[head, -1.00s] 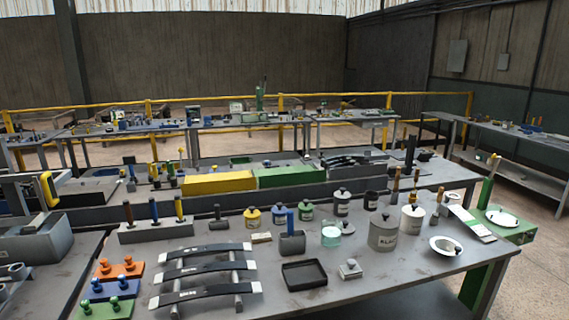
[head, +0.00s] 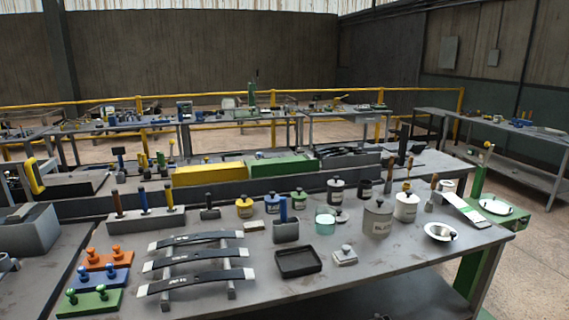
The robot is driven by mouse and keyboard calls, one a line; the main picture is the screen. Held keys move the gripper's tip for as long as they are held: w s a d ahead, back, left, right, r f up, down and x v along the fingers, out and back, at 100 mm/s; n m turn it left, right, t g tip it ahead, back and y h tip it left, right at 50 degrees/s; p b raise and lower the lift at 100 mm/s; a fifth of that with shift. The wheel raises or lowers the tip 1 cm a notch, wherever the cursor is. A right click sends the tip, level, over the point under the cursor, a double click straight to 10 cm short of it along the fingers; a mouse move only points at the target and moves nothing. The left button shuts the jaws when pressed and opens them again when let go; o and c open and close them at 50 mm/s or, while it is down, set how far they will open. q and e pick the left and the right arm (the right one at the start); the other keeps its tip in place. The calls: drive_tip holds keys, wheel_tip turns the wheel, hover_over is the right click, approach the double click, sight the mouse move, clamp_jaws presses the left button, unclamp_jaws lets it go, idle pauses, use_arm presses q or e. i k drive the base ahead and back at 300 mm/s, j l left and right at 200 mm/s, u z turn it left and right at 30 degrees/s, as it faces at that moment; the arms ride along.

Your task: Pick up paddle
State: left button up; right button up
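I cannot tell for sure which thing is the paddle. A wooden-handled tool (head: 432,195) stands upright at the right part of the near bench, beside a white pot (head: 406,206). Another wooden handle (head: 390,172) rises behind the grey lidded pot (head: 377,219). A grey block-like tool with an upright blue handle (head: 284,229) stands mid-bench, behind the black tray (head: 298,262). Neither gripper can be made out; a tiny dark shape at the bottom edge is too small to identify.
The near bench (head: 330,285) also holds a rack of dark leaf springs (head: 195,266), coloured knob plates (head: 107,258), several small jars and a white bowl (head: 440,231). Its front right is mostly clear. A green stand (head: 477,190) is at its right end.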

sight(389, 179)
drive_tip(key=i+l+z, duration=0.25)
drive_tip(key=i+l, duration=0.2)
drive_tip(key=l, duration=0.15)
drive_tip(key=i+l+z, duration=0.25)
drive_tip(key=i+l, duration=0.25)
